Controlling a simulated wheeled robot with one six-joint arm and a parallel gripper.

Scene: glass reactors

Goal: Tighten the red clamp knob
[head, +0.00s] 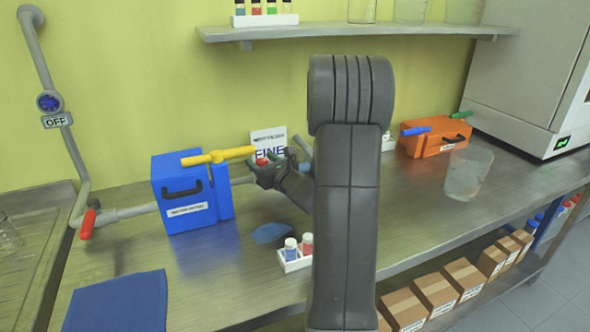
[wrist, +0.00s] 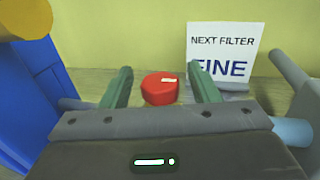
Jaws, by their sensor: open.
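The red clamp knob (wrist: 160,88) shows in the wrist view between the two green fingers of my gripper (wrist: 161,88). It is round with a small pale mark on top. The fingers are apart, with a visible gap on each side of the knob; I cannot tell how far ahead of them it lies. In the head view the knob (head: 262,161) is a small red patch by my gripper (head: 268,172), which is beside the blue box's yellow handle. My arm hides part of the area around it.
The blue box (head: 185,195) with its yellow handle (head: 218,156) stands close on the left. A white sign (wrist: 225,55) reading "NEXT FILTER FINE" is behind the knob. A grey bar (wrist: 293,72) is at right. A white vial rack (head: 295,262) and blue cloth (head: 272,233) lie in front.

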